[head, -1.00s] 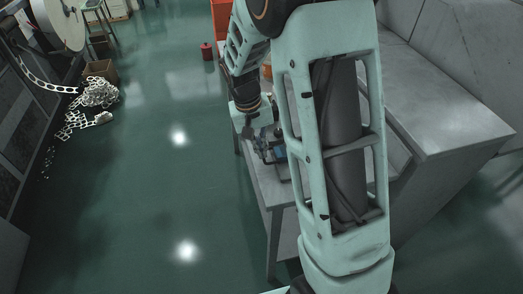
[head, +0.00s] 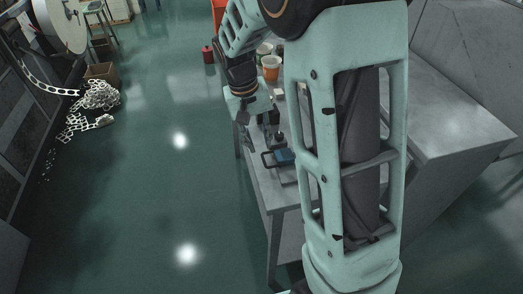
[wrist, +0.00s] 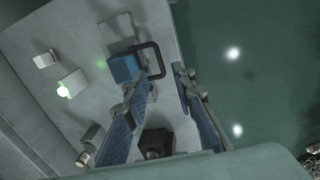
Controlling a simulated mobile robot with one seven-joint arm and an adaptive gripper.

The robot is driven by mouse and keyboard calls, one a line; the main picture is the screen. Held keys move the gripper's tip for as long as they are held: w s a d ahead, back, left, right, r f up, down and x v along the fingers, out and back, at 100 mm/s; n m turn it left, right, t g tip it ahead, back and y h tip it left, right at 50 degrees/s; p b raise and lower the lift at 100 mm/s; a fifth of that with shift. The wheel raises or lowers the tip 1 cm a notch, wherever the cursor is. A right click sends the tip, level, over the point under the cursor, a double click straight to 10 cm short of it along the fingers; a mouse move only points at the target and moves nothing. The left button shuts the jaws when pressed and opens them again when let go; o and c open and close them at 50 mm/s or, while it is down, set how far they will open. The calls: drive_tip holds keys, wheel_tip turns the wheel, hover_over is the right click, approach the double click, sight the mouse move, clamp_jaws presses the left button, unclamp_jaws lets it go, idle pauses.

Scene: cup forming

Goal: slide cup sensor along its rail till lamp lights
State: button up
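The cup sensor is a blue block (wrist: 125,69) with a black loop handle (wrist: 155,57), on a grey plate on the bench. In the head view the blue block (head: 284,156) and its handle show near the bench's left edge. My gripper (wrist: 161,76) is open, its two blue-padded fingers apart. In the wrist view the handle's lower end shows between the fingertips. In the head view my gripper (head: 246,116) is above and behind the handle, apart from it. A small pale box with a bright, greenish-white lamp (wrist: 63,91) stands left of the sensor.
A dark block (wrist: 155,142) shows between the finger bases. A small white box (wrist: 44,60) and a metal cylinder (wrist: 83,158) are on the bench. An orange cup (head: 270,68) stands farther back. Open floor (head: 150,190) lies left of the bench.

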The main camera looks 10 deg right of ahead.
wheel_tip(320, 180, up, 6)
drive_tip(key=a, duration=0.1)
idle(0.5)
